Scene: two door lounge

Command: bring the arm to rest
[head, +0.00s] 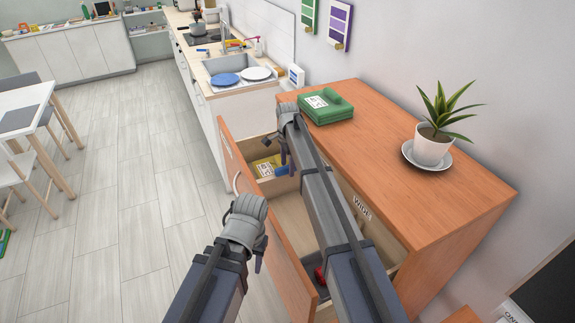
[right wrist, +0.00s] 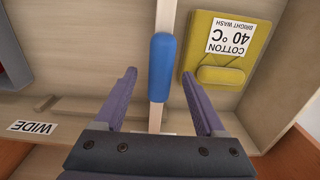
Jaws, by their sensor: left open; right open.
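My right gripper (head: 285,155) is over the open drawer (head: 290,215) of the wooden cabinet. In the right wrist view its fingers (right wrist: 159,77) are open and point down into the drawer. A blue grip (right wrist: 161,68) on a pale divider lies between the fingers in the picture, with no contact visible. A yellow pack (right wrist: 228,47) labelled "COTTON 40 °C" lies to the right of it. My left gripper (head: 258,258) is open, outside the drawer front and above the floor, holding nothing I can see. Its fingers are partly hidden by its wrist.
The cabinet top (head: 385,145) holds a green case (head: 327,107) and a potted plant (head: 434,145) on a saucer. A red object (head: 320,276) lies low in the drawer, partly hidden by my right arm.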

